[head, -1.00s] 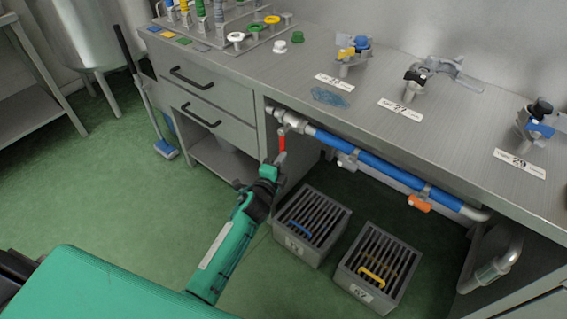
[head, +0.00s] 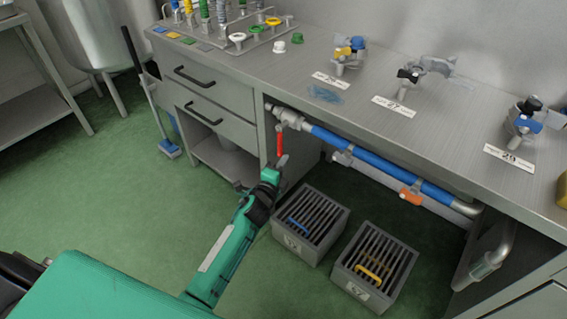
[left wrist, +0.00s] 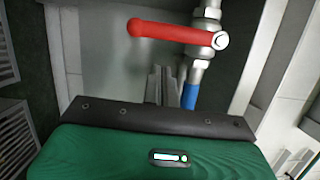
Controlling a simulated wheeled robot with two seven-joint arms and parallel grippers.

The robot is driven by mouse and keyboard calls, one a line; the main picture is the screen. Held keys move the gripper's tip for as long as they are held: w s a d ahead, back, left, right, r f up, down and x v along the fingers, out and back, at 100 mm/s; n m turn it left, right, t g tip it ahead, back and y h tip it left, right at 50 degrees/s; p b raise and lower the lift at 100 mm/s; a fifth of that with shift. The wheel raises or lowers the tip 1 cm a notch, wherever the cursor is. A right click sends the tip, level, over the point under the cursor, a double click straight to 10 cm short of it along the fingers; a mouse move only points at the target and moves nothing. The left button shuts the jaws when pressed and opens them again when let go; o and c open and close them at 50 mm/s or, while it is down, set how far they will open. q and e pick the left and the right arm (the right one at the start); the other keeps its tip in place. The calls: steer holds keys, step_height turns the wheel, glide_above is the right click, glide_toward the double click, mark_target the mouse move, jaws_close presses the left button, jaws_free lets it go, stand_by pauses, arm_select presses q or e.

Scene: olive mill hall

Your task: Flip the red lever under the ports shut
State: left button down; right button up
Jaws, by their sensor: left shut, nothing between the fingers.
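The red lever (head: 280,142) hangs down from a metal valve (head: 288,117) at the left end of the blue pipe, under the bench's front edge. In the left wrist view the red lever (left wrist: 172,31) lies across the pipe, pointing left from its pivot nut. My left gripper (head: 282,162) is shut and empty, just below the lever's lower end in the head view. In the left wrist view its fingertips (left wrist: 164,72) are close together below the lever, with a gap seeming to show between. Whether they touch cannot be told. My right gripper is not in view.
The blue pipe (head: 375,163) runs right under the bench, with an orange lever (head: 411,195) on it. Two slatted grey crates (head: 341,212) (head: 408,262) stand on the floor below. Drawers (head: 212,85) are left of the valve. Several numbered fittings stand on the benchtop (head: 380,92).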

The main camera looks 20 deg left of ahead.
arm_select(q)
steer(key=s, duration=1)
steer(key=shift+a+f, duration=0.2)
steer(key=shift+a, duration=0.2)
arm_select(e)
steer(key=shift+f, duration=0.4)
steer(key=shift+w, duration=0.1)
